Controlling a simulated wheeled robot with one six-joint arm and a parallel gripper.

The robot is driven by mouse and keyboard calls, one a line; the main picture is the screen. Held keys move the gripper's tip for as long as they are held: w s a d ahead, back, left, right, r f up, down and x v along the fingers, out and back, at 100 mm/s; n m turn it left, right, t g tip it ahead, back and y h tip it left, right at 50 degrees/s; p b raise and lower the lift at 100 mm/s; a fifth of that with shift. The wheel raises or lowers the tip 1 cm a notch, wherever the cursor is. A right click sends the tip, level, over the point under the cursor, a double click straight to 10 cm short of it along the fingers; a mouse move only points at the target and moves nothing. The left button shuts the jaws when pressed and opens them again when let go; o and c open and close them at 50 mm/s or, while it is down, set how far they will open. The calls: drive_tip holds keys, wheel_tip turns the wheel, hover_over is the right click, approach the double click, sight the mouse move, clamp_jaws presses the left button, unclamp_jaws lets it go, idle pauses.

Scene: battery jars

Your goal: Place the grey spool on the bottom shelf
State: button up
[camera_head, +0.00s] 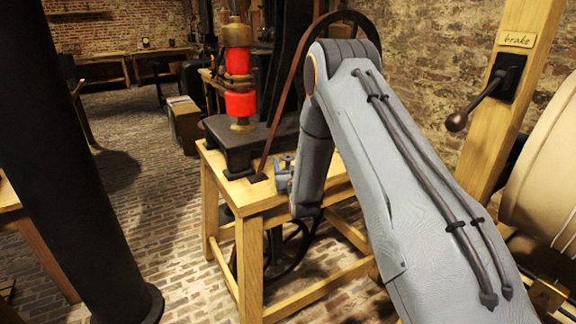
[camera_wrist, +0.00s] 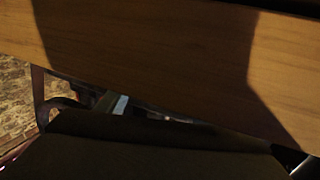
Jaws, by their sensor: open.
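I cannot make out a grey spool in either view. I cannot make out a bottom shelf for certain either. In the head view my gripper (camera_head: 284,174) shows only in part, beside the far end of my grey arm, over the wooden stand with the press. Its fingertips are mostly hidden, and I see nothing held in it; it is open. The wrist view is dark: a wooden board (camera_wrist: 150,45) crosses the top close to the camera, and a dark surface (camera_wrist: 150,155) fills the bottom.
A wooden stand (camera_head: 250,262) bears a dark machine with a red cylinder (camera_head: 239,62). A black column (camera_head: 68,150) stands at left. A post with a "brake" plate (camera_head: 516,40) and lever is at right. Brick floor (camera_head: 165,215) is clear between column and stand.

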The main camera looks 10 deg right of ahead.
drive_tip(key=c, duration=1.2)
drive_tip(key=shift+r, duration=0.1)
drive_tip(key=shift+c, duration=0.2)
